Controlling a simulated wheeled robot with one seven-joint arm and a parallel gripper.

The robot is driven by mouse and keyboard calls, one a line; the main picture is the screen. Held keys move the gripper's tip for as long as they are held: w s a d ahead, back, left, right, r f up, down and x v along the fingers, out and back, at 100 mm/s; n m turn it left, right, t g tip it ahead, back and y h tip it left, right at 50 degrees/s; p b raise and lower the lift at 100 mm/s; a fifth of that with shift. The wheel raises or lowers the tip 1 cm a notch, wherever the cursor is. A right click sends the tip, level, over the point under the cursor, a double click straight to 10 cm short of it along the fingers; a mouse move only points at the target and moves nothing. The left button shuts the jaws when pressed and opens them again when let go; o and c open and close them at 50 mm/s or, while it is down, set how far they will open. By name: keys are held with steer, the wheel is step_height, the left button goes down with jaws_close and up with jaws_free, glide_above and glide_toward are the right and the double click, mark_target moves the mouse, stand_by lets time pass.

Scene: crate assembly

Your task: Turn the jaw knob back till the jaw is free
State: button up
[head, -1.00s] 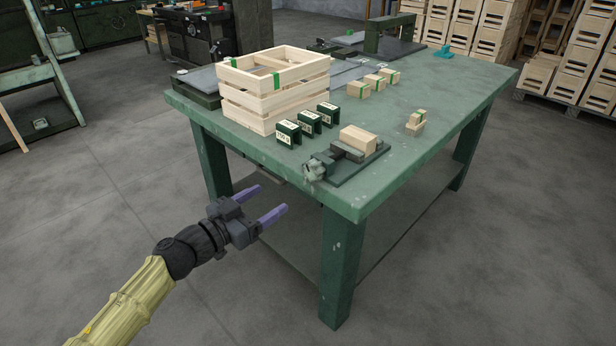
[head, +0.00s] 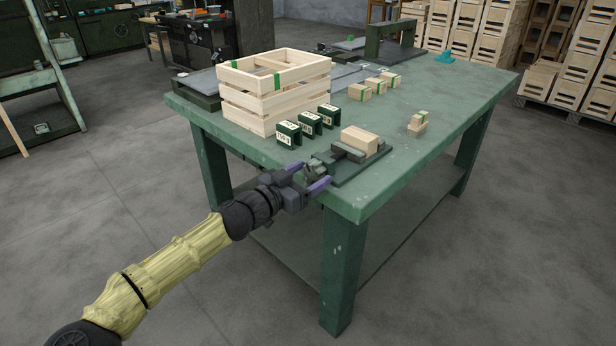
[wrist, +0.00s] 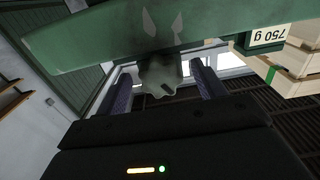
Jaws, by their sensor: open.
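The jaw knob (head: 312,170) is a grey-green lobed knob at the near left end of a small dark green vise (head: 350,163) on the table corner. A pale wooden block (head: 359,141) sits in the vise beside its jaw (head: 346,152). My gripper (head: 308,177) is open at the table's edge, its purple fingers on either side of the knob. In the wrist view the knob (wrist: 160,77) shows between the two fingertips, with a visible gap on each side.
The green table (head: 440,125) carries a slatted wooden crate (head: 255,108) at left and several dark green labelled blocks (head: 309,124) close beside the vise. Small wooden blocks (head: 375,86) lie further back. The table's right middle is mostly clear.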

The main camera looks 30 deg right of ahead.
steer(key=shift+w+a, duration=0.1)
steer(key=shift+w, duration=0.05)
steer(key=c, duration=1)
steer(key=shift+o, duration=0.2)
steer(key=shift+r+n+p, duration=0.15)
steer(key=shift+n+p, duration=0.15)
steer(key=shift+p, duration=0.05)
steer(key=shift+n+p, duration=0.9)
steer(key=shift+n, duration=0.2)
steer(key=shift+n+p, duration=0.55)
steer(key=shift+n, duration=0.45)
steer(key=o, duration=1)
steer(key=shift+a, duration=0.1)
steer(key=shift+c, duration=0.2)
